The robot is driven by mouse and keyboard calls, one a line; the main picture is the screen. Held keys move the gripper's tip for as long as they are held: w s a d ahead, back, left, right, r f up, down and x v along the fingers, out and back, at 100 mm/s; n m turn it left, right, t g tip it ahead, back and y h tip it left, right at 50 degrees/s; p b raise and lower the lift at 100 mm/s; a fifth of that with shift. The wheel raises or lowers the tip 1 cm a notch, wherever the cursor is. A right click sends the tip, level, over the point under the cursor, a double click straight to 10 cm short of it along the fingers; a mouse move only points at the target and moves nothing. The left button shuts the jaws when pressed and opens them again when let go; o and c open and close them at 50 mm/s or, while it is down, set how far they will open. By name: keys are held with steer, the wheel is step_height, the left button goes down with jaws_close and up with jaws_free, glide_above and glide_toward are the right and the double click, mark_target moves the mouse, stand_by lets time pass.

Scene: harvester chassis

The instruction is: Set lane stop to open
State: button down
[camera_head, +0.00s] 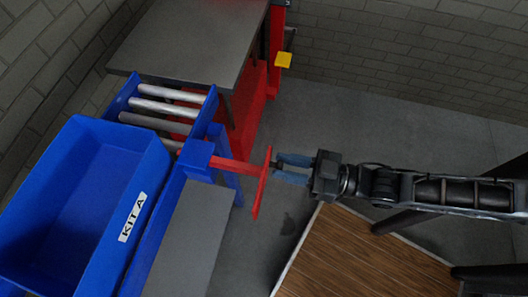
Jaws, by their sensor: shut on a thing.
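The lane stop shows as a red T-shaped lever (236,166) that sticks out to the right from a blue block (196,155) on the side of the blue roller lane (122,97). Its red crossbar (261,184) is at the outer end. My gripper (277,168) comes in from the right with its bluish fingers at the upper part of the crossbar, and it is shut on the red lever. The exact contact of the fingertips is too small to see clearly.
A blue bin marked KIT A (100,190) stands at the left by the rollers. A grey-topped red table (190,40) is behind. A yellow pad (284,59) sticks out at its right. A wooden surface (350,255) lies below my arm. Grey floor is clear behind the arm.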

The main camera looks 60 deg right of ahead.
steer(key=shift+s+d, duration=0.1)
steer(key=shift+s, duration=0.15)
steer(key=c, duration=0.9)
jaws_free()
steer(key=shift+c, duration=0.2)
steer(key=b+v, duration=0.1)
steer(key=v, duration=0.6)
steer(key=shift+s+b, duration=0.35)
steer(key=shift+d, duration=0.1)
